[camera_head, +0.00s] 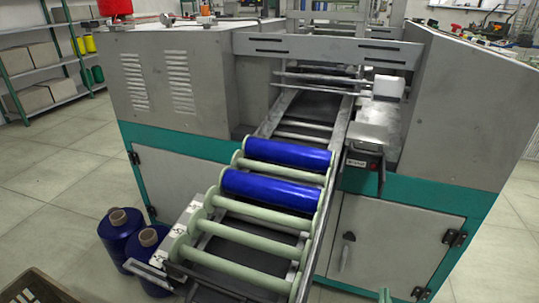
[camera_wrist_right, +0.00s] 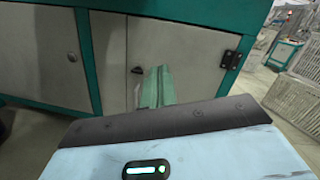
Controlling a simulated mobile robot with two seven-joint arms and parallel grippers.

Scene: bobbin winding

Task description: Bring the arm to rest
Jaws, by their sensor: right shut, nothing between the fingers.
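My right gripper (camera_head: 385,296) shows only as a small green tip at the bottom edge of the head view, in front of the machine's lower door. In the right wrist view its green fingers (camera_wrist_right: 154,88) are together, with nothing seen between them. They point towards the grey cabinet doors and touch nothing that I can see. My left gripper is not in view. Two blue bobbins (camera_head: 287,153) (camera_head: 272,188) lie across the pale green rollers of the sloping conveyor (camera_head: 245,232), apart from my right gripper.
The large grey and teal winding machine (camera_head: 170,80) fills the middle. Two blue spools (camera_head: 118,228) (camera_head: 150,248) stand on the floor at its left. A brown crate (camera_head: 38,288) is at the lower left. Shelves (camera_head: 45,60) stand far left. Tiled floor (camera_head: 55,185) is open at left.

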